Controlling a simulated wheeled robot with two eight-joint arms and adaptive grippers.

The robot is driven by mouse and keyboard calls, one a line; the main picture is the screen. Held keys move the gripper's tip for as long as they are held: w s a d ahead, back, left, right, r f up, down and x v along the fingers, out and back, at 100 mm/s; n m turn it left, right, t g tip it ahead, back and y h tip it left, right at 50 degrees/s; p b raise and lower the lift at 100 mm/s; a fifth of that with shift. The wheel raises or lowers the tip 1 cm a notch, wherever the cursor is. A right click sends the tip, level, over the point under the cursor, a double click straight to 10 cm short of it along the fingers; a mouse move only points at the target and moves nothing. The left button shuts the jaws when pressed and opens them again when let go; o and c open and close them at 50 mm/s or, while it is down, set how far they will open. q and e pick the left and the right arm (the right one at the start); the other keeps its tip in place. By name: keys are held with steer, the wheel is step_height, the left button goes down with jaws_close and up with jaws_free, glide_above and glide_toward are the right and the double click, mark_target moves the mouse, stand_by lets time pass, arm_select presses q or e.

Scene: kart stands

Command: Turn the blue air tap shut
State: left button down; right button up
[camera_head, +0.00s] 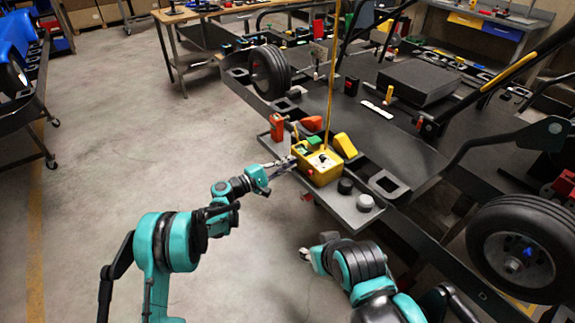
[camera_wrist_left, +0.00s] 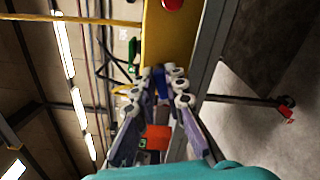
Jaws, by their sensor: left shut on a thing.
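The blue air tap (camera_wrist_left: 158,85) shows between my left fingertips in the left wrist view, mostly covered by them. My left gripper (camera_wrist_left: 160,80) is shut on it, beside the yellow box (camera_wrist_left: 170,42). In the head view my left gripper (camera_head: 284,165) reaches the left side of the yellow box (camera_head: 325,172), which sits on a grey shelf (camera_head: 352,216). The tap cannot be made out there. My right gripper (camera_head: 306,255) is low at the bottom middle, apart from the shelf; its fingers are too small to read.
A red-orange container (camera_head: 277,127) stands behind the yellow box; black (camera_head: 345,186) and grey (camera_head: 365,202) round knobs stand in front. A yellow pole rises beside the box. The kart frame and wheel (camera_head: 522,250) fill the right. The floor at left (camera_head: 120,130) is clear.

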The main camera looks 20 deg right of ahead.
arm_select(q)
steer(key=shift+m, duration=1.9)
steer(key=c, duration=1.6)
jaws_free()
steer(key=shift+o, duration=0.2)
steer(key=v, duration=0.8)
